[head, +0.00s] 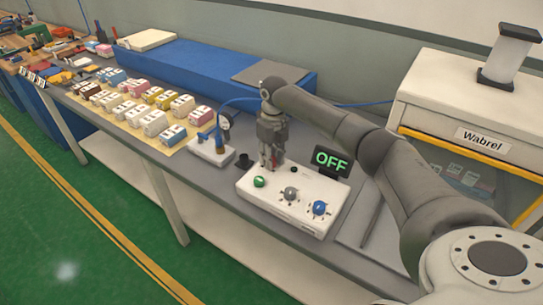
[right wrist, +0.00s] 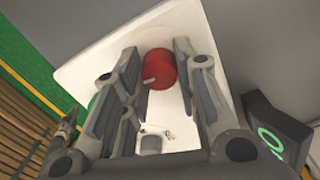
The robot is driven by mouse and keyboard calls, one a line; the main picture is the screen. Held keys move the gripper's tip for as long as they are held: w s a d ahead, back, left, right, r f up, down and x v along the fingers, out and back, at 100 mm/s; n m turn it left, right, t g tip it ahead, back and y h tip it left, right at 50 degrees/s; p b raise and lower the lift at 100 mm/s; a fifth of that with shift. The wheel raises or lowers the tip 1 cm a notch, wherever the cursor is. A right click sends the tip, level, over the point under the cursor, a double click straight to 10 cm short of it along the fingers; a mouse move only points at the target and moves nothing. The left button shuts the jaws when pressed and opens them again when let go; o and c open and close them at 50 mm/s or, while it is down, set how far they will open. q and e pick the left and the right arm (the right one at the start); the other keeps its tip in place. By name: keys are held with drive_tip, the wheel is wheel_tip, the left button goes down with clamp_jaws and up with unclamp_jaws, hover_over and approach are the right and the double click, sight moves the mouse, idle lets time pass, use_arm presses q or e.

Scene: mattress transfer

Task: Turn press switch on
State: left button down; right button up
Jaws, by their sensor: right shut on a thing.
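A white control box (head: 262,203) sits on the grey bench, with a green knob (head: 259,182), a grey knob (head: 291,193) and a blue knob (head: 320,207) along its front. A dark display (head: 332,159) behind it reads OFF in green. My right gripper (head: 270,165) points down at the box's back left part. In the right wrist view a red knob (right wrist: 160,70) with a pale mark lies between its fingers, and the gripper is shut on it. In the head view the fingers mostly hide this knob. My left gripper is not in view.
A white machine labelled Wabrel (head: 430,112) stands at the right. A small white unit with a gauge (head: 208,153) is left of the box. Several small boxes stand on a yellow mat (head: 177,146). A long blue case (head: 200,75) lies along the wall.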

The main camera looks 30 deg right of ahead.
drive_tip(key=m+p, duration=0.1)
drive_tip(key=m, duration=0.3)
drive_tip(key=shift+r, duration=0.1)
drive_tip(key=shift+m+p, duration=0.4)
drive_tip(key=shift+m, duration=1.7)
drive_tip(key=o, duration=1.1)
drive_tip(key=shift+c, duration=0.2)
drive_tip(key=shift+r, duration=0.1)
wheel_tip(320, 180, up, 12)
drive_tip(key=shift+s+d+f, duration=0.2)
drive_tip(key=shift+a, duration=0.1)
